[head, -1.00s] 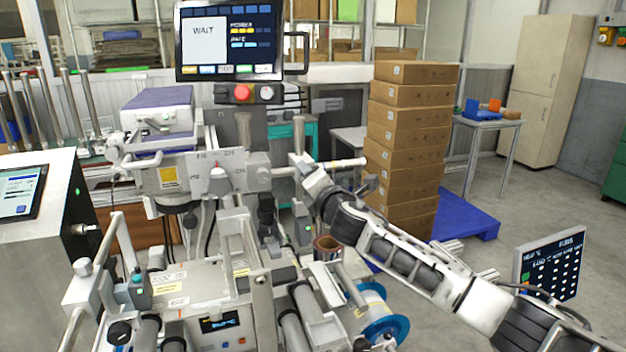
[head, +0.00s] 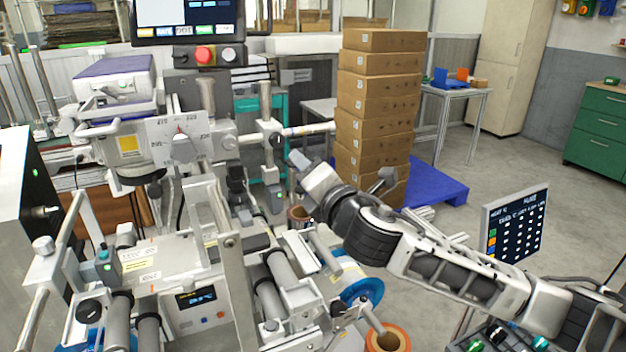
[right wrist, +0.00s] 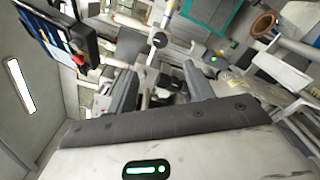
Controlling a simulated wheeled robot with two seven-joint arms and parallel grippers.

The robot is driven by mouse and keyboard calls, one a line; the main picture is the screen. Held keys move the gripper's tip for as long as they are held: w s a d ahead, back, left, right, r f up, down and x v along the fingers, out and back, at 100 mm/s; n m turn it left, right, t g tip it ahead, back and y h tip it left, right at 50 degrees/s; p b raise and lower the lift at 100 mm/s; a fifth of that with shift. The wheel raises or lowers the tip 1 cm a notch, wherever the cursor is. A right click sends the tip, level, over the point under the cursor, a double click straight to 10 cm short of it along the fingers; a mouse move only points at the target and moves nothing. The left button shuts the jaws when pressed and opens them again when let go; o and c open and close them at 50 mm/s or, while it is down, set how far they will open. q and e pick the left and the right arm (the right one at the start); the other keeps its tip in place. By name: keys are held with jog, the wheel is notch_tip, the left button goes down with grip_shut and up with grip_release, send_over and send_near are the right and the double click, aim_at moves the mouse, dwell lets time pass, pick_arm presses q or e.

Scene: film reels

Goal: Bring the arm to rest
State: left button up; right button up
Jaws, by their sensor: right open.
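My right arm comes in from the right in the head view, and its gripper (head: 300,160) is beside the machine's shafts, left of the stacked boxes. In the right wrist view the two dark fingers of the gripper (right wrist: 158,92) stand apart with nothing held between them. Machine parts show beyond the fingers. My left gripper is in neither view.
The grey film machine (head: 155,250) with rollers fills the left and middle. A copper-coloured core (head: 300,214) and an orange-rimmed reel (head: 388,338) are near my right arm. A stack of boxes (head: 378,100) stands behind on a blue pallet (head: 435,190).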

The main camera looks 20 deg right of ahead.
jog(key=shift+s, duration=0.7)
jog(key=s+a+f+m+g+h, duration=0.1)
jog(key=s+f+m+g, duration=0.2)
jog(key=s+f+m, duration=0.4)
jog(key=s+a+f+m+g, duration=0.1)
jog(key=s+f+m+g, duration=0.35)
jog(key=f, duration=0.55)
jog(key=s+f+m+g, duration=0.3)
jog(key=s+f+m, duration=0.25)
jog(key=s, duration=0.45)
jog(key=s+f+m+g, duration=0.45)
jog(key=s+m, duration=0.25)
jog(key=s, duration=0.3)
jog(key=w+a+f+n+t+y, duration=0.1)
jog(key=w+a+f+t+y, duration=0.2)
jog(key=w+f+t, duration=0.3)
notch_tip(320, 180, down, 3)
jog(key=shift+a+r+t, duration=0.2)
jog(key=shift+a+t, duration=0.4)
jog(key=shift+a, duration=0.1)
